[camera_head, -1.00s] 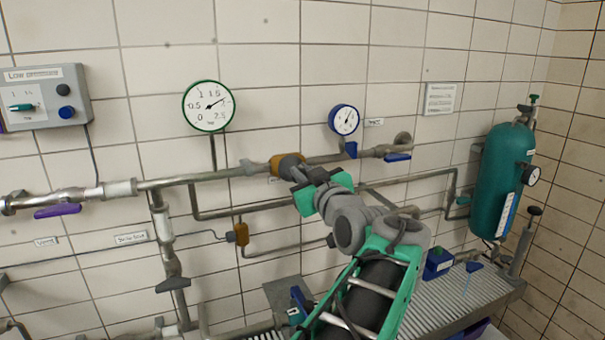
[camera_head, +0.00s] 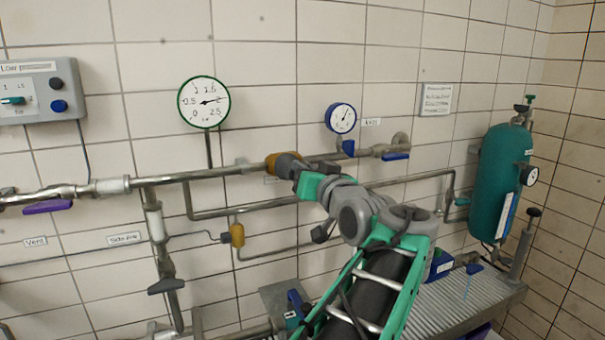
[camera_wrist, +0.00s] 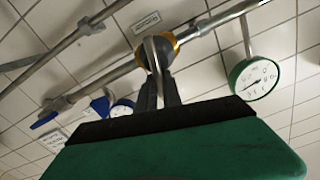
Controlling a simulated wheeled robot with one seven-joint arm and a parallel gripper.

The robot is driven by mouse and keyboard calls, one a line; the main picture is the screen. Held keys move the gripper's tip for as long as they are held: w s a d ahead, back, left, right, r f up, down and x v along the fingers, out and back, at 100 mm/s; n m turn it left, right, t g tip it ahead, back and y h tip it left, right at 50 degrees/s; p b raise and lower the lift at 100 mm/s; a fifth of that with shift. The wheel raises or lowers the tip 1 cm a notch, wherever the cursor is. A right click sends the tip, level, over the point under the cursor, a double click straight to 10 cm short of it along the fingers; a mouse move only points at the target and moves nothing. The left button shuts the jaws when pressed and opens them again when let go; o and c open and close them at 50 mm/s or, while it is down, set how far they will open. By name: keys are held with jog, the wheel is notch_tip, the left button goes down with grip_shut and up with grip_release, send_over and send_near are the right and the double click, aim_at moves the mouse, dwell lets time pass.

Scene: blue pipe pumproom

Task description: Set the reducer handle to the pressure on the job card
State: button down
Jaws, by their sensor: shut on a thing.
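The reducer (camera_head: 272,163) is a yellow-orange fitting on the upper pipe, left of my gripper (camera_head: 292,167). In the wrist view, my gripper (camera_wrist: 165,80) is shut on the grey reducer handle (camera_wrist: 152,50), in front of the orange body. The fingers hide part of the handle. The green-rimmed gauge (camera_head: 204,102) has its needle pointing right and slightly up; it also shows in the wrist view (camera_wrist: 253,77). Its numbers are blurred. A white card (camera_head: 436,99) on the wall at right has text too small to read; I cannot tell if it is the job card.
A blue-rimmed gauge (camera_head: 341,118) and a blue valve lever (camera_head: 396,156) are right of the reducer. A purple lever (camera_head: 47,207) is at far left. A grey control box (camera_head: 40,91) hangs upper left. A teal tank (camera_head: 499,183) stands right, beside a ribbed bench (camera_head: 470,302).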

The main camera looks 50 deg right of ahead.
jog(key=shift+m, duration=0.4)
jog(key=c, duration=1.5)
grip_release()
jog(key=shift+s, duration=0.1)
jog(key=b+v, duration=0.2)
jog(key=v, duration=0.5)
jog(key=shift+s+a, duration=0.15)
jog(key=shift+s, duration=0.2)
dwell(0.5)
